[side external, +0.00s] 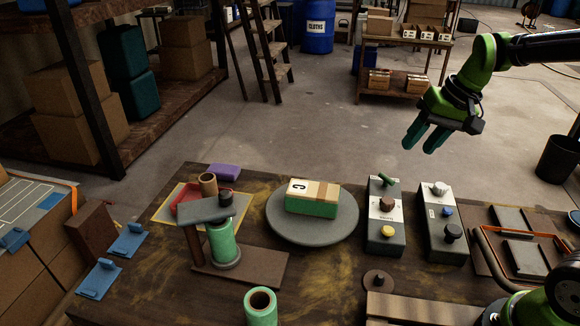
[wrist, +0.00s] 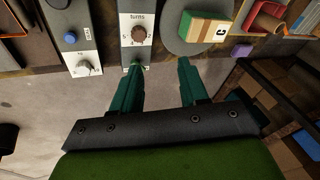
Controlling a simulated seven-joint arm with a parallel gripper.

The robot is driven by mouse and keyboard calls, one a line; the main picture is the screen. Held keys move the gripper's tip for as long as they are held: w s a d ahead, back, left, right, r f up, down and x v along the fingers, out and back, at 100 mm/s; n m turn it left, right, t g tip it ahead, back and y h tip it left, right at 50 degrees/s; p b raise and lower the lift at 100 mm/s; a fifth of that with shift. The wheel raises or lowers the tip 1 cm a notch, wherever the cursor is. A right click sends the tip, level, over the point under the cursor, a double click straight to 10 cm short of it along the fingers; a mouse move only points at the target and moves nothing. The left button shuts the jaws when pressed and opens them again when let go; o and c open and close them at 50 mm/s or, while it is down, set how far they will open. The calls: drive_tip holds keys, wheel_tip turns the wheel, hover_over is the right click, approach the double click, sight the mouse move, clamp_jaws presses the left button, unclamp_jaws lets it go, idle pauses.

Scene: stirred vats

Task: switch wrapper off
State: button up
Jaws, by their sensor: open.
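The turntable (side external: 285,228) is a round grey disc on the wooden table, with a green and tan box (side external: 312,207) marked C on it. Right of it stands a grey control box (side external: 372,216) with a green lever switch (side external: 387,181), a brown knob (side external: 387,203) and a yellow knob (side external: 387,231). In the wrist view its brown knob (wrist: 138,33) sits under the word "turns". My gripper (side external: 418,149) is open and empty, above and behind the boxes. In the wrist view the green switch shows beside the left-hand finger of my gripper (wrist: 160,64), partly hidden.
A second grey box (side external: 437,240) with a white knob (side external: 439,188), blue button and black knob stands to the right. A post with a green roll (side external: 221,243) stands left of the turntable. A loose green roll (side external: 261,306) is at the front. Trays (side external: 485,265) lie far right.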

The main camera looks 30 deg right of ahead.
sight(386, 182)
drive_tip(key=w+d+f+n+g, duration=0.2)
drive_tip(key=w+d+n, duration=0.1)
drive_tip(key=w+d, duration=0.35)
drive_tip(key=w+d+f+n+g, duration=0.2)
drive_tip(key=w+d+f+n, duration=0.1)
drive_tip(key=w+d, duration=0.35)
drive_tip(key=shift+y, duration=0.3)
drive_tip(key=a+f, duration=0.1)
drive_tip(key=f, duration=0.4)
drive_tip(key=a+f, duration=0.1)
drive_tip(key=f, duration=0.4)
drive_tip(key=a+f, duration=0.2)
drive_tip(key=f, duration=0.3)
drive_tip(key=shift+f, duration=0.4)
clamp_jaws()
